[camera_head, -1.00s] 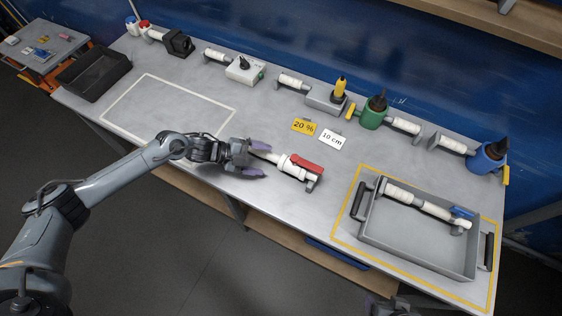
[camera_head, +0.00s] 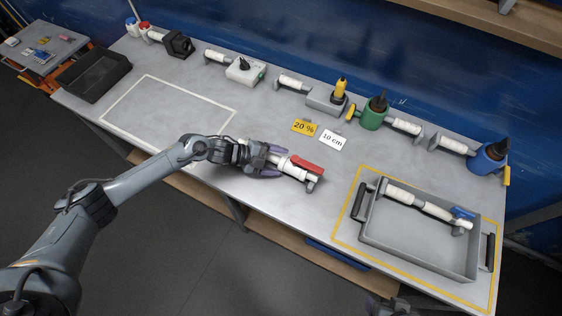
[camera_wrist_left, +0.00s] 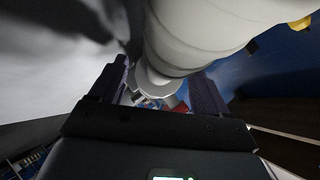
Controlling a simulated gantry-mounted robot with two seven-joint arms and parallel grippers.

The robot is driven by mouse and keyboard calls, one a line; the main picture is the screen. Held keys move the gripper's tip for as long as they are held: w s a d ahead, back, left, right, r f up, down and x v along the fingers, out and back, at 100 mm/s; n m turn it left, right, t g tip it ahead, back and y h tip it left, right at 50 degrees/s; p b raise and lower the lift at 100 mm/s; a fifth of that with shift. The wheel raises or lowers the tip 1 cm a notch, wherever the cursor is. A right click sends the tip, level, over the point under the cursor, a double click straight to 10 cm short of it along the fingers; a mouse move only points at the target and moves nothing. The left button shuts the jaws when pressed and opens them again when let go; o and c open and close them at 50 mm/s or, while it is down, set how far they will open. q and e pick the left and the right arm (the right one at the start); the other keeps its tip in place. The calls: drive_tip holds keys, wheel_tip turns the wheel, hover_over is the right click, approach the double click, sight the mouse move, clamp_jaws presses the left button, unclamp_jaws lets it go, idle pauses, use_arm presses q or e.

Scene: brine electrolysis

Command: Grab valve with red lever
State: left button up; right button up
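The valve with the red lever (camera_head: 307,164) lies on the grey workbench near its front edge. It has a white body and a long white pipe end pointing left. My left gripper (camera_head: 272,161) is at this white end, its purple-grey fingers one on each side of it. In the left wrist view the white pipe (camera_wrist_left: 203,35) runs large above and between the two spread fingers (camera_wrist_left: 158,85). The fingers look apart, with a gap beside the pipe. A bit of red shows beyond the pipe. Only a dark piece, perhaps my right gripper (camera_head: 383,306), shows at the bottom edge.
A grey tray (camera_head: 415,253) inside a yellow outline holds a white pipe with a blue lever (camera_head: 462,212). Pumps and fittings line the back. The white-outlined area (camera_head: 165,105) is empty.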

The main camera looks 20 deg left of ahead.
use_arm(q)
drive_tip(key=c, duration=1.2)
drive_tip(key=shift+r, duration=0.2)
